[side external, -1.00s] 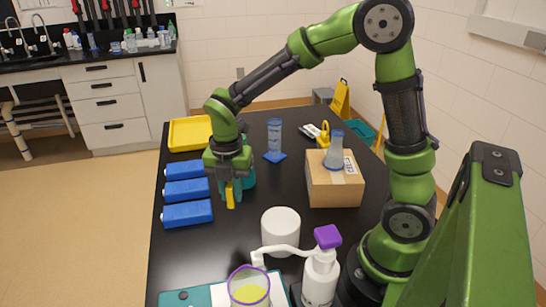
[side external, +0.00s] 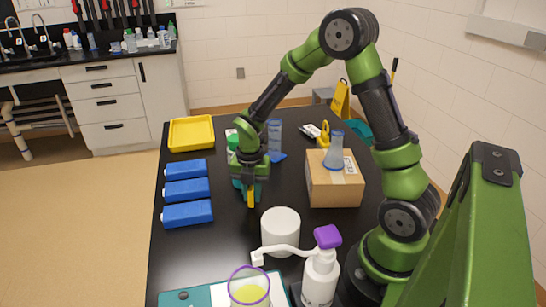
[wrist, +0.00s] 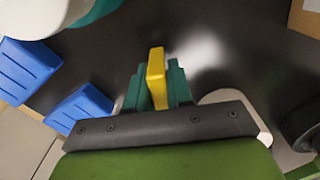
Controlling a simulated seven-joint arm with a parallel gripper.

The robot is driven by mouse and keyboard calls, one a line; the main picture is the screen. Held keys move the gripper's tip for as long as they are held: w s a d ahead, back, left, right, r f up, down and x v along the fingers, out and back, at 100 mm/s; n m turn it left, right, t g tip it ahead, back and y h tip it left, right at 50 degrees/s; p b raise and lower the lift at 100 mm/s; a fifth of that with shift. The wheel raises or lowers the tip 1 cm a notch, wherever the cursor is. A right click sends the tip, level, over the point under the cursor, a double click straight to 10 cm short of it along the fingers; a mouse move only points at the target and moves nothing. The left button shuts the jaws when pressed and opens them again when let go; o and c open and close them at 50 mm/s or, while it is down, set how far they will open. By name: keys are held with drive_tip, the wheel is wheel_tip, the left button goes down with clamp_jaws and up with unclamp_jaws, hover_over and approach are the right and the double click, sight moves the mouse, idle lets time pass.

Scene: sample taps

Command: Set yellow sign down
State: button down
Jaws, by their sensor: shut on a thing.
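My gripper (side external: 249,188) is shut on a narrow yellow piece (side external: 250,199), which points downward over the black table. In the wrist view, the yellow piece (wrist: 156,72) sits between the teal fingers of my gripper (wrist: 157,88). Only a slim part of it shows, so I cannot tell from its shape whether it is the yellow sign. Whether its lower end touches the table is also unclear. A yellow floor sign (side external: 341,99) stands upright behind the table.
Blue boxes (side external: 187,190) and a yellow tray (side external: 191,133) lie left on the black table (side external: 220,250). A cardboard box (side external: 335,187) bearing a flask (side external: 334,150) stands right. A white tub (side external: 281,228) and pump bottle (side external: 320,272) stand in front. Bare table lies between boxes and tub.

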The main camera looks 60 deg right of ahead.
drive_tip(key=shift+f, duration=0.6)
drive_tip(key=c, duration=1)
unclamp_jaws()
drive_tip(key=shift+f, duration=0.15)
